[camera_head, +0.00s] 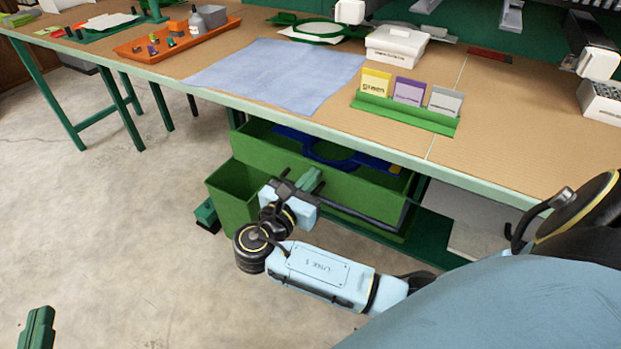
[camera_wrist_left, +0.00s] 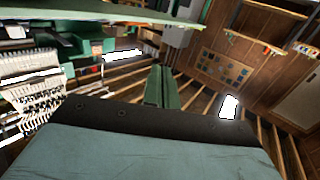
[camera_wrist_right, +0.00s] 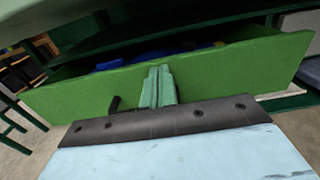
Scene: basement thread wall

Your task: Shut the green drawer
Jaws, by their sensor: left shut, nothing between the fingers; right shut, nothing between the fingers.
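The green drawer (camera_head: 345,187) hangs under the workbench and stands partly open, with a blue ring-shaped item (camera_head: 330,153) inside. A dark handle bar (camera_head: 365,219) runs along its front. The right wrist view shows the drawer's green front (camera_wrist_right: 230,72) and, at left, a piece of the dark handle (camera_wrist_right: 114,104). My right gripper (camera_head: 310,180) is shut and empty in front of the drawer face; its fingertips (camera_wrist_right: 160,72) overlap the top edge of the front. I cannot tell whether they touch. My left gripper (camera_head: 40,325) is shut and empty, low at the left, away from the drawer.
A green bin (camera_head: 230,200) stands left of the drawer. The bench edge (camera_head: 270,110) overhangs the drawer. On the bench are a blue cloth (camera_head: 280,75), a green card holder (camera_head: 405,110), a white box (camera_head: 397,45) and an orange tray (camera_head: 160,45). The concrete floor in front is clear.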

